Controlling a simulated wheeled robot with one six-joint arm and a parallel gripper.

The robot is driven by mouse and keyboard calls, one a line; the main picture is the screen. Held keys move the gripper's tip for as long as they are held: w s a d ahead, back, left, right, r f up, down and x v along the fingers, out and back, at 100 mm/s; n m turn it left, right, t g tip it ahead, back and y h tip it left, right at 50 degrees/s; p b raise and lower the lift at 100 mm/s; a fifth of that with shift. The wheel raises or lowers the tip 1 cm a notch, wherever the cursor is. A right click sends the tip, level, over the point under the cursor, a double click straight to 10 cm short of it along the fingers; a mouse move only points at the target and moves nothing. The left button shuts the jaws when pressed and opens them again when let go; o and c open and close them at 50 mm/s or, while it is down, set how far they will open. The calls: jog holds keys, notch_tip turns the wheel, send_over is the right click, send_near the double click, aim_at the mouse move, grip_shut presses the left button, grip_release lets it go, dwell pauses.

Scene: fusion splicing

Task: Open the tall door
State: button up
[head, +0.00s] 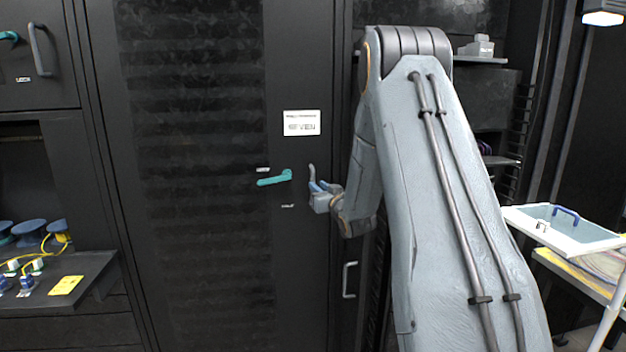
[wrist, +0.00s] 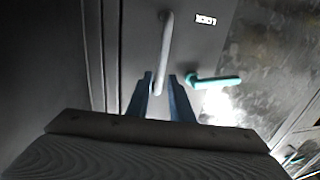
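The tall door (head: 205,260) is a black cabinet door with a perforated panel, and it looks shut. A teal lever (head: 275,178) on it points left, nearly level; it also shows in the wrist view (wrist: 213,82). To the right of the lever is an upright grey pull handle (head: 311,172). My gripper (head: 321,187) is at the handle's lower end. In the wrist view my gripper's blue fingers (wrist: 160,80) stand apart, one on each side of the handle's lower end (wrist: 164,45). I cannot tell whether either finger touches it.
A small door with its own handle (head: 40,50) is at the upper left. A shelf (head: 90,290) with blue spools is at the lower left. Another pull handle (head: 349,280) is below my gripper. A pale tray (head: 575,243) stands at the right.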

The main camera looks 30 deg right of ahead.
jog(key=w+p, duration=0.1)
jog(key=w, duration=0.5)
jog(key=shift+d+p, duration=0.2)
jog(key=shift+p, duration=0.2)
grip_shut()
